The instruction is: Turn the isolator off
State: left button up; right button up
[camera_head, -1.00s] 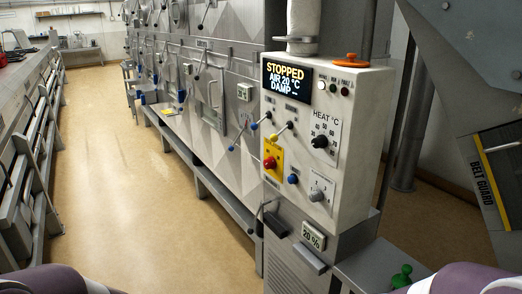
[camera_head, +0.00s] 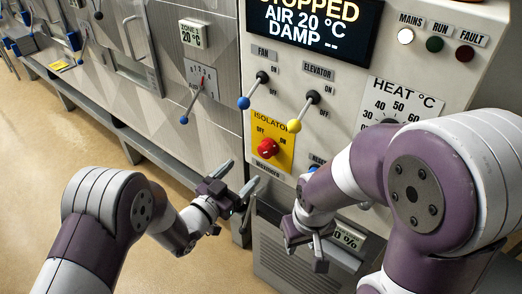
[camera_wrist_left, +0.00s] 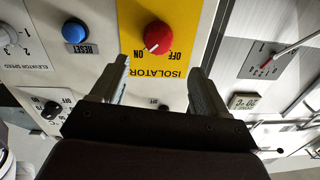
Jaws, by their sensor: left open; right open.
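The isolator is a red rotary knob (camera_head: 267,148) on a yellow plate (camera_head: 286,158) marked OFF and ON, low on the left of the control panel. In the left wrist view the knob (camera_wrist_left: 158,37) appears upside down, with a pale mark on its rim; I cannot tell its setting surely. My left gripper (camera_head: 240,177) is open and empty, just below and left of the knob, apart from it. Its fingers (camera_wrist_left: 163,85) frame the plate's ISOLATOR lettering. My right gripper (camera_head: 303,240) is open and empty, lower, in front of the cabinet below the panel.
Fan lever (camera_head: 244,103) and yellow-tipped elevator lever (camera_head: 295,126) stick out above the isolator. A blue reset button (camera_wrist_left: 75,32) sits beside it. The display (camera_head: 315,22) reads STOPPED. A blue-tipped lever (camera_head: 184,120) stands left. Open floor (camera_head: 60,135) lies left.

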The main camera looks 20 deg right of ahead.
aim_at(263, 152)
pick_arm(q)
jog(key=d, duration=0.1)
jog(key=w+d, duration=0.1)
jog(key=w+d+p, duration=0.1)
jog(key=d, duration=0.1)
jog(key=shift+w+d+r, duration=0.1)
jog(key=shift+w+r, duration=0.05)
jog(key=shift+r, duration=0.2)
jog(key=x, duration=0.4)
jog(key=shift+w+f+p, duration=0.25)
jog(key=shift+w+p, duration=0.05)
jog(key=shift+w, duration=0.3)
jog(key=shift+w+d, duration=0.2)
jog(key=shift+d, duration=0.3)
jog(key=c, duration=1)
pick_arm(e)
jog(key=shift+s+d+r, duration=0.15)
jog(key=shift+d+r, duration=0.05)
jog(key=shift+r, duration=0.8)
